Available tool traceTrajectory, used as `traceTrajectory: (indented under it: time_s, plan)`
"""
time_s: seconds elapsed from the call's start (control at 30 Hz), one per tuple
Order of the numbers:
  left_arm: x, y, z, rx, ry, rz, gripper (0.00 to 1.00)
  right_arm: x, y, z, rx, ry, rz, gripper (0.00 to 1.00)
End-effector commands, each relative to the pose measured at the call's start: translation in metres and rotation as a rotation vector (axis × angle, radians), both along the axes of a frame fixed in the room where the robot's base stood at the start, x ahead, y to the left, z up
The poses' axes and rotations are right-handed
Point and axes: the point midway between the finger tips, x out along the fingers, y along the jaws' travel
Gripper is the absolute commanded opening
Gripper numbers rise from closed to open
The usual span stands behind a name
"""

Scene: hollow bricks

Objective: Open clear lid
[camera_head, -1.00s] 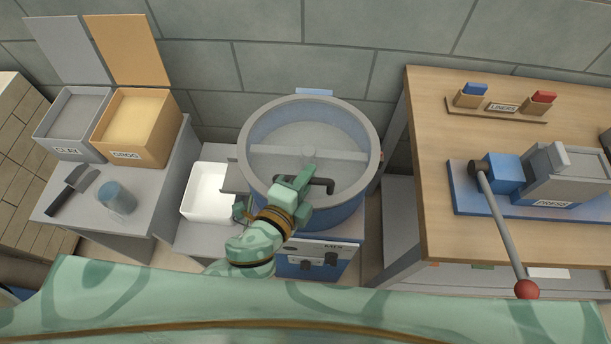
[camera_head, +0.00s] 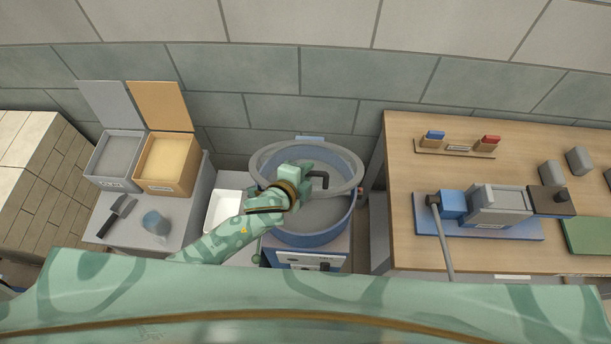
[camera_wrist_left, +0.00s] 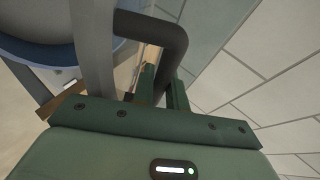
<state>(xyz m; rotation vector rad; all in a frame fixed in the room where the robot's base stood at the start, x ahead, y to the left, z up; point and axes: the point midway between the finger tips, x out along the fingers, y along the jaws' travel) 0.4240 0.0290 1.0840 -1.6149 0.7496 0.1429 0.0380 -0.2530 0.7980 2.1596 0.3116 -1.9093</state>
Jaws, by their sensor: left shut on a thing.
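The clear lid, with its grey rim (camera_head: 352,177), is tilted up at the front over the blue round mixer drum (camera_head: 312,239). A gap shows between the rim and the drum on the near side. My left gripper (camera_head: 311,180) is shut on the lid's dark bent handle (camera_head: 323,179). In the left wrist view the handle (camera_wrist_left: 165,27) runs down between the fingers (camera_wrist_left: 163,88), and the grey lid rim stands beside it. The arm hides the left part of the lid. My right gripper is out of view.
A white bin (camera_head: 223,212) stands left of the mixer. Clay and grog boxes with open lids (camera_head: 168,162), a trowel (camera_head: 117,215) and a blue cup (camera_head: 156,223) are farther left. A wooden bench (camera_head: 400,185) with a press (camera_head: 497,204) stands close on the right.

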Motion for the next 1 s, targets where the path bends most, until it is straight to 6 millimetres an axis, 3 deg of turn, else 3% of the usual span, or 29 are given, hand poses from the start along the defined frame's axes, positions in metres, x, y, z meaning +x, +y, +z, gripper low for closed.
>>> traceTrajectory:
  time_s: [0.03,0.23,0.73,0.77,0.83,1.0]
  plan:
    - [0.005,0.000,0.009,0.000,-0.003,0.000,0.00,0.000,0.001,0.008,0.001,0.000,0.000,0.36]
    - [0.015,0.000,0.019,0.000,-0.004,0.000,0.00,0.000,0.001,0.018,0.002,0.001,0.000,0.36]
    - [0.018,0.000,0.020,-0.001,-0.004,-0.001,0.00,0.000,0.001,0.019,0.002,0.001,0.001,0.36]
    - [0.018,0.000,0.020,-0.001,-0.004,-0.001,0.17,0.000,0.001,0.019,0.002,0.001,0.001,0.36]
    - [0.018,0.000,0.020,-0.001,-0.003,-0.001,0.36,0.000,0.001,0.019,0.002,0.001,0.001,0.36]
    - [0.018,0.000,0.020,0.000,-0.003,0.000,0.36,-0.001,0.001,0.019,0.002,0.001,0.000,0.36]
